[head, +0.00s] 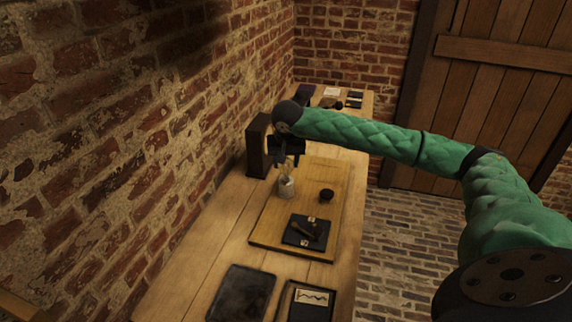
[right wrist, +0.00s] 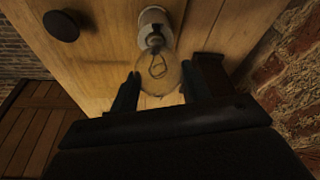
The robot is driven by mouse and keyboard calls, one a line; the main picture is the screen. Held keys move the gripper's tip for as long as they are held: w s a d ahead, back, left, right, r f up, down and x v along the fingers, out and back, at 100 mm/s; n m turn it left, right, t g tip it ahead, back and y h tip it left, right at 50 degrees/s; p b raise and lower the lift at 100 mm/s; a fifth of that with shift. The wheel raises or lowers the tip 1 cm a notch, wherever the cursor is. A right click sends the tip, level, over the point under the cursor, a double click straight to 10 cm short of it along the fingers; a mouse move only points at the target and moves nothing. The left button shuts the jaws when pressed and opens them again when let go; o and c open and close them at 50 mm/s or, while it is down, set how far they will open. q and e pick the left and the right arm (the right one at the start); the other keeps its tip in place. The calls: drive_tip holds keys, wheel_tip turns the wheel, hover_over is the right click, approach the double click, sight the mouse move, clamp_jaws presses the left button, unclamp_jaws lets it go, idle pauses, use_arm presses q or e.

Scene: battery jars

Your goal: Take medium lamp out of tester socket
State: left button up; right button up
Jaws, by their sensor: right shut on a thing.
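The medium lamp (right wrist: 158,74) is a clear glass bulb with a visible filament. In the right wrist view it sits between the two fingers of my right gripper (right wrist: 160,78), which is shut on it. The pale, round tester socket (right wrist: 153,20) is in line with the lamp's base. In the head view my right gripper (head: 287,159) is directly above the tester socket (head: 286,189), with the lamp (head: 287,171) showing between them. I cannot tell whether the base is fully seated. My left gripper is not in view.
The socket stands on a wooden board (head: 338,210) on a long bench. A dark round knob (head: 326,195) and a small dark tray (head: 290,236) are on the board. A dark wooden box (head: 256,150) stands behind, near the brick wall. Dark trays (head: 240,294) lie in front.

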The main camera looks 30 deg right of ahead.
idle(0.4)
drive_tip(key=shift+f+n+y+b, duration=0.1)
drive_tip(key=shift+n+y+b, duration=0.6)
drive_tip(key=shift+n+b, duration=1.5)
drive_tip(key=shift+a+n, duration=0.1)
drive_tip(key=shift+n, duration=1)
drive_tip(key=shift+n+y+b, duration=0.35)
drive_tip(key=shift+n+y, duration=0.05)
drive_tip(key=shift+n, duration=0.4)
drive_tip(key=n+y+b, duration=0.1)
drive_tip(key=n, duration=0.2)
drive_tip(key=shift+a+b, duration=0.1)
drive_tip(key=shift+b, duration=0.2)
drive_tip(key=shift+n, duration=0.3)
drive_tip(key=shift+r+p, duration=0.35)
drive_tip(key=shift+r, duration=1.05)
